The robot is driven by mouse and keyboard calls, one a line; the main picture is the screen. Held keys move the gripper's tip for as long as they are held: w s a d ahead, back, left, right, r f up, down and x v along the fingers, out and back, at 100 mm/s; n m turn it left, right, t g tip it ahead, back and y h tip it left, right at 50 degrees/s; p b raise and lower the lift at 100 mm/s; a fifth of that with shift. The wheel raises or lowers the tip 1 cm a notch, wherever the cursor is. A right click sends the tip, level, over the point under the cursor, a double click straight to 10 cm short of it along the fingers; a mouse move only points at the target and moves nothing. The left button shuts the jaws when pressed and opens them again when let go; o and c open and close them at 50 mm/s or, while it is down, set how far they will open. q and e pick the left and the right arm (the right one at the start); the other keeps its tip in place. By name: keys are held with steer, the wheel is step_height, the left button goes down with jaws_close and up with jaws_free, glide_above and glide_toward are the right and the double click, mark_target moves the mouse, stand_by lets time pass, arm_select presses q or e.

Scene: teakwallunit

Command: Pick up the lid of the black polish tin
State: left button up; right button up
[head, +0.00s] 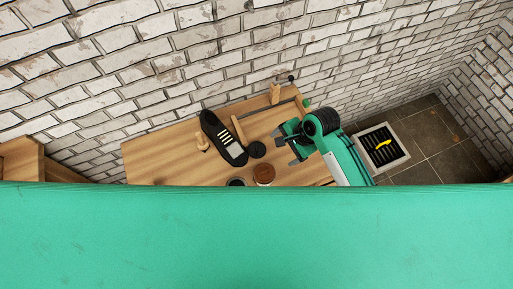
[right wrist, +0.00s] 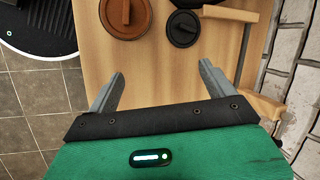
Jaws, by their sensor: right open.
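A round black lid (head: 257,149) with a raised bar on top lies on the wooden table top (head: 170,165). It also shows in the right wrist view (right wrist: 183,28), beyond the fingertips and a little right of centre. Whether a tin is under it is unclear. A second round dark thing (head: 236,182) is partly hidden by my green body in the head view. My right gripper (head: 286,148) is open and empty, to the right of the black lid and apart from it. Its two fingers also show in the right wrist view (right wrist: 162,74). My left gripper is out of view.
A brown round tin (head: 264,174) with a bar on top stands close to the lid. A black shoe (head: 213,128) lies behind it. A wooden peg-like item (head: 202,142) and wooden bars (head: 239,130) are nearby. The brick wall (head: 150,60) closes the back.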

steer(key=w+a+r+m+g, duration=0.1)
steer(key=w+a+r+m, duration=0.1)
steer(key=w+r+m, duration=0.25)
steer(key=m+p, duration=0.1)
steer(key=m, duration=0.1)
glide_above(257, 147)
steer(key=d, duration=0.3)
steer(key=shift+n+g, duration=0.25)
steer(key=shift+g, duration=0.05)
step_height(257, 147, down, 8)
steer(key=shift+a+r, duration=0.15)
steer(key=shift+r, duration=0.1)
steer(key=shift+a+p+x, duration=0.2)
steer(key=shift+p+x, duration=0.3)
steer(key=shift+x, duration=2.1)
steer(key=shift+w, duration=0.15)
steer(key=c, duration=1)
